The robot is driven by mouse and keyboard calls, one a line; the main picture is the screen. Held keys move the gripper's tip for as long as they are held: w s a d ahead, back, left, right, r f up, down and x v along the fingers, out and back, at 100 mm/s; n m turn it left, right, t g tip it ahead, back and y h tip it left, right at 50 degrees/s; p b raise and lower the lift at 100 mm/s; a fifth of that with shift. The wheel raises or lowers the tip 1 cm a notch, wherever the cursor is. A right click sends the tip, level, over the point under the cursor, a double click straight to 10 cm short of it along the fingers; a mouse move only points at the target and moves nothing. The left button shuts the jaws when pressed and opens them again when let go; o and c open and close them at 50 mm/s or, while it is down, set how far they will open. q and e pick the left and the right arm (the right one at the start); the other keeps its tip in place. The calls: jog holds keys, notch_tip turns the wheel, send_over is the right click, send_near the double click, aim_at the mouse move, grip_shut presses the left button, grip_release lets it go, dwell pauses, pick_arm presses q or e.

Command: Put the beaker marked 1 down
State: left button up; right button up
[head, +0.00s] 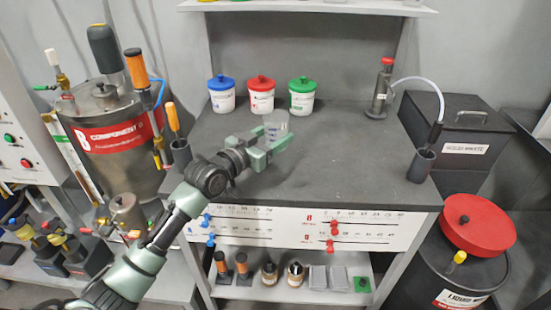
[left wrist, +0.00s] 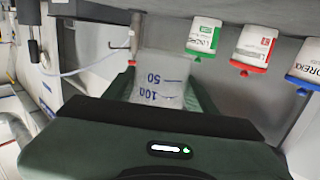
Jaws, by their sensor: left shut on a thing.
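A small clear beaker (head: 277,124) is in my left gripper (head: 278,143), above or at the dark worktop (head: 345,160). In the left wrist view the beaker (left wrist: 160,78) shows blue graduation marks reading 50 and 100, and the gripper's green fingers lie on both sides of it. No mark 1 can be made out. I cannot tell whether the beaker's base touches the worktop. My right gripper is in neither view.
Tubs with a blue (head: 221,96), a red (head: 261,95) and a green lid (head: 301,95) stand behind the beaker. A metal dispenser (head: 382,90) stands at the back right, a dark cup (head: 421,165) at the front right. The worktop's middle is clear.

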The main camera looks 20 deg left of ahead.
aim_at(275, 169)
pick_arm(q)
notch_tip(275, 169, down, 8)
jog(key=shift+r+b, duration=0.15)
jog(key=shift+b, duration=0.25)
jog(key=o, duration=1.4)
jog(key=shift+o, duration=0.2)
jog(key=shift+r, duration=0.15)
jog(key=v, duration=1.2)
